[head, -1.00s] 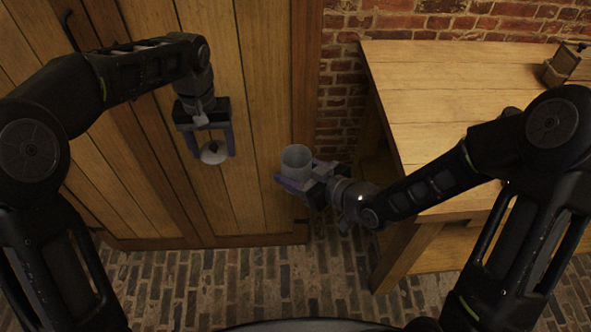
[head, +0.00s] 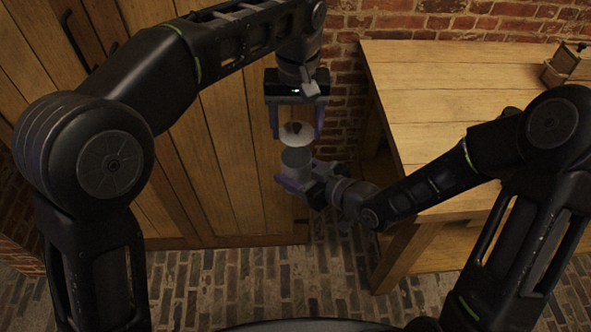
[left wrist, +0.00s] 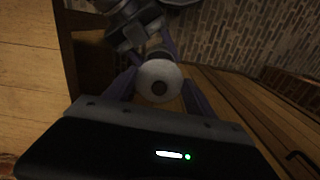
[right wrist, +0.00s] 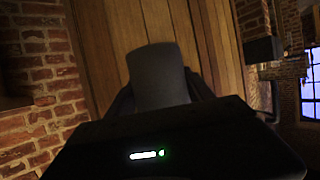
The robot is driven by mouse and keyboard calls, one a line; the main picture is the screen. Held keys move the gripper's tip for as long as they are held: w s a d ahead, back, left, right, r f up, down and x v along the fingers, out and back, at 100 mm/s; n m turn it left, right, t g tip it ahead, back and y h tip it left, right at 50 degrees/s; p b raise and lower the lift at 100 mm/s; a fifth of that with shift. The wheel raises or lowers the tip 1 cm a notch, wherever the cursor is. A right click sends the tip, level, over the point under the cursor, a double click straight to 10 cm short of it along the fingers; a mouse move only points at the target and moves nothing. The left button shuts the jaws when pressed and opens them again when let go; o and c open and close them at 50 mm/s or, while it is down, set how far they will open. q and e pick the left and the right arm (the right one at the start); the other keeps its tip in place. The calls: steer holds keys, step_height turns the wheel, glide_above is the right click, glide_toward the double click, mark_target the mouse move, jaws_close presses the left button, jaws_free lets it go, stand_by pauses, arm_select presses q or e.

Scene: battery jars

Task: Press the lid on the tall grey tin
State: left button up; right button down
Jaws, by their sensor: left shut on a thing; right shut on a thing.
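The lid (head: 297,132) is a pale disc with a dark knob. My left gripper (head: 297,134) is shut on it and holds it level; the lid also shows in the left wrist view (left wrist: 158,81). The tall grey tin (head: 296,160) is upright in my right gripper (head: 294,178), which is shut around its lower part. The tin also shows in the right wrist view (right wrist: 158,77). In the head view the lid is just above the tin's mouth and overlaps its top; whether they touch I cannot tell. The tin's mouth is mostly hidden.
A wooden table (head: 440,100) stands to the right, with a small wooden box (head: 566,62) at its back right. A wooden door (head: 225,150) and a brick wall lie behind the grippers. The brick floor (head: 270,290) below is clear.

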mark_target(297, 151)
arm_select(q)
steer(key=shift+f, duration=0.1)
steer(key=shift+f, duration=1.9)
steer(key=shift+f, duration=0.9)
steer(key=shift+f, duration=0.6)
steer(key=o, duration=1.4)
steer(key=shift+r, duration=0.1)
step_height(297, 151, up, 7)
steer(key=shift+r, duration=0.2)
